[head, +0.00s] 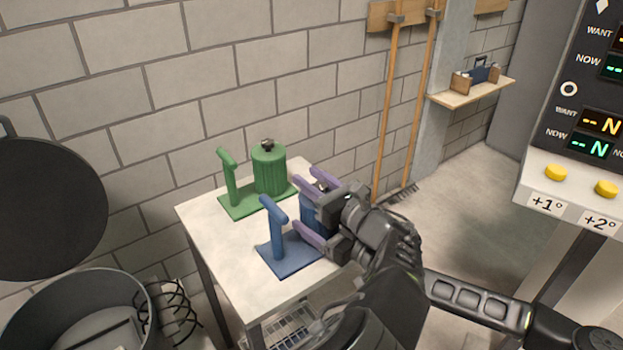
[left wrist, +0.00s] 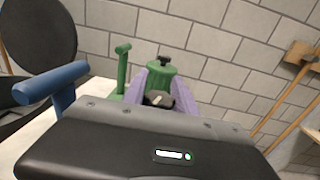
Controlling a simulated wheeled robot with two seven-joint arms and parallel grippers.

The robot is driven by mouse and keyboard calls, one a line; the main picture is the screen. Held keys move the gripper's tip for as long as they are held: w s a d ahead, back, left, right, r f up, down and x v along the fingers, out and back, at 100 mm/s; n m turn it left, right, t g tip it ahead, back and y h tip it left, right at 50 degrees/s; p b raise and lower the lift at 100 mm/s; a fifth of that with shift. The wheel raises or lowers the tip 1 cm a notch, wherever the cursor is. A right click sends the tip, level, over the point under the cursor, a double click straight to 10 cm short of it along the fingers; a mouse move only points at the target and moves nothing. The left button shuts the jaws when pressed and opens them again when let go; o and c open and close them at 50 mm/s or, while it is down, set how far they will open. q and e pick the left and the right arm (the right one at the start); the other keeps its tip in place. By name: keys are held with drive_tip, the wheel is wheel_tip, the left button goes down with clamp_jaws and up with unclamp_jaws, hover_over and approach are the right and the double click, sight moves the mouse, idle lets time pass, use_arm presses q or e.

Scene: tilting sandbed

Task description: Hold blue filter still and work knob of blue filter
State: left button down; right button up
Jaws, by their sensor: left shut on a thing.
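The blue filter (head: 309,212) stands on the near part of a white table, on a flat blue base (head: 289,254) with an upright blue handle (head: 276,222). The handle shows in the left wrist view (left wrist: 52,82). My left gripper (head: 311,205) is shut on the blue filter from its right side, with purple fingers around it. The gripper hides much of the filter's body. The filter's dark knob (left wrist: 158,99) shows between the purple fingers in the left wrist view. Whether a finger touches the knob is unclear. My right gripper is not in view.
A green filter (head: 269,170) with its own handle and dark knob stands behind on the table (head: 203,225). A dark bin (head: 80,310) with a raised round lid (head: 45,207) is at left. A panel with yellow buttons (head: 556,173) is at right.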

use_arm(q)
drive_tip(key=shift+a+n+g+y, duration=0.1)
drive_tip(key=shift+n+g+y, duration=0.7)
drive_tip(key=shift+g+y, duration=0.1)
drive_tip(key=shift+s+a+n+g+y, duration=0.15)
drive_tip(key=shift+a+n+g+y, duration=0.15)
drive_tip(key=shift+n+g+y, duration=0.25)
drive_tip(key=shift+s+a+n+g+y, duration=0.1)
drive_tip(key=shift+a+n+g+y, duration=0.15)
drive_tip(key=shift+n+g+y, duration=0.3)
drive_tip(key=shift+s+d+g, duration=0.15)
drive_tip(key=shift+d+g, duration=0.1)
drive_tip(key=shift+g, duration=0.15)
drive_tip(key=c, duration=1)
unclamp_jaws()
drive_tip(key=shift+d, duration=0.1)
drive_tip(key=shift+o, duration=0.2)
wheel_tip(320, 180, up, 10)
